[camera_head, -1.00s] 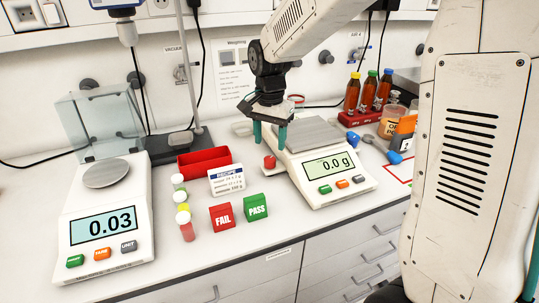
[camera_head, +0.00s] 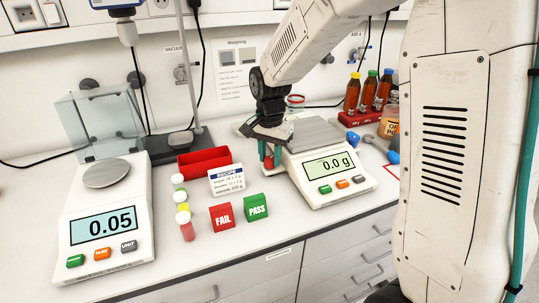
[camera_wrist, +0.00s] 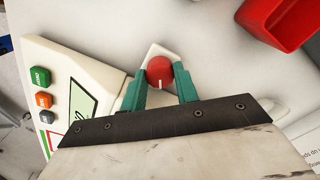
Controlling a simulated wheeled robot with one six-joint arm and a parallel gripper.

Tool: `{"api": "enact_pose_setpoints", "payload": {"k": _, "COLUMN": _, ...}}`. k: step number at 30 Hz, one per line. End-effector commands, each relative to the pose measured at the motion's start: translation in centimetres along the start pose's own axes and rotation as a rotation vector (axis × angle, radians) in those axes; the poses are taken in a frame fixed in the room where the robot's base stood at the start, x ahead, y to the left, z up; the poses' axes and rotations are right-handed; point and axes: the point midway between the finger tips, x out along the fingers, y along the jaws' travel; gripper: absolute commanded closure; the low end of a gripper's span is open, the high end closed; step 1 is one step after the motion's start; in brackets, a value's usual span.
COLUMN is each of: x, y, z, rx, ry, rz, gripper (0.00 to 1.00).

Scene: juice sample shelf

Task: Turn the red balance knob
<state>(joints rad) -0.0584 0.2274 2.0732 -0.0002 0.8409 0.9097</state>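The red balance knob (camera_wrist: 160,72) is round with a white mark and sits on a small white block at the side of the right-hand balance (camera_head: 333,182). In the head view the knob (camera_head: 268,161) is partly hidden by my gripper's green fingers. My gripper (camera_wrist: 160,83) is over the knob, with one finger on each side of it in the wrist view. A gap shows between the knob and at least the right finger, and the fingers are apart. The balance display reads 0.0 g.
FAIL (camera_head: 222,217) and PASS (camera_head: 255,207) blocks, a recipe card (camera_head: 227,179) and a red tray (camera_head: 204,161) stand to the left. Another balance (camera_head: 105,232) is at the far left. Several bottles (camera_head: 369,91) stand in a rack behind.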

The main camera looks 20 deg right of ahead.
Motion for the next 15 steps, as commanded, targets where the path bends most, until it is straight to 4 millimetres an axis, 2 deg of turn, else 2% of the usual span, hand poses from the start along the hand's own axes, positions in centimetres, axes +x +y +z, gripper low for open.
{"api": "enact_pose_setpoints", "payload": {"k": 8, "x": -0.03, "y": -0.02, "z": 0.00, "rx": -0.050, "ry": 0.000, "rz": 0.000, "gripper": 0.93}}
{"api": "enact_pose_setpoints", "payload": {"k": 15, "x": -0.05, "y": -0.02, "z": 0.01, "rx": -0.199, "ry": 0.000, "rz": -0.001, "gripper": 0.93}}
